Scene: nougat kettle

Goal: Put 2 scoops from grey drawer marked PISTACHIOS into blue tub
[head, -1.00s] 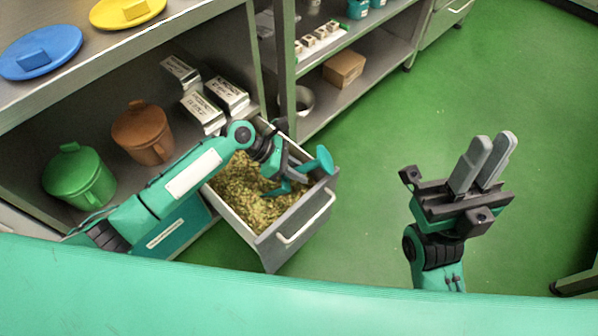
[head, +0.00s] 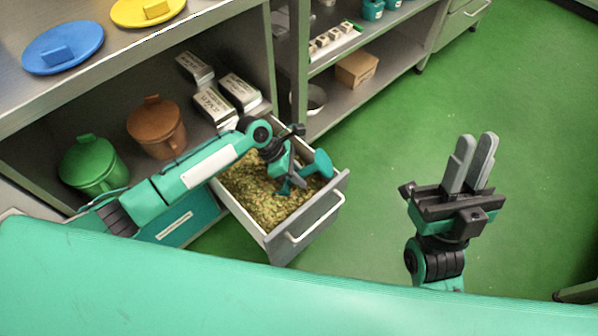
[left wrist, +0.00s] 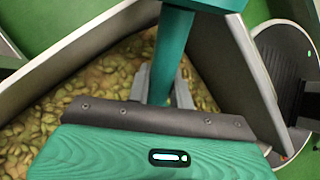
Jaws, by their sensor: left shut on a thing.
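The grey drawer (head: 312,215) is pulled open and holds a bed of pistachios (head: 255,195); no readable marking shows on its front. My left gripper (head: 288,172) is over the drawer, shut on a teal scoop (head: 318,165). The scoop is low at the pistachios; its full shape and load are partly hidden. In the left wrist view the teal handle (left wrist: 168,60) runs between the fingers, with pistachios (left wrist: 110,75) behind it. My right gripper (head: 472,165) is raised over the floor, empty, its fingers slightly apart. No blue tub shows, only a blue lid (head: 62,45) on the counter.
A yellow lid (head: 135,14) lies beside the blue one. A green tub (head: 93,165) and a brown tub (head: 157,128) stand on the shelf below, near several labelled packets (head: 214,105). A cardboard box (head: 356,69) sits on the right shelf. The green floor at right is clear.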

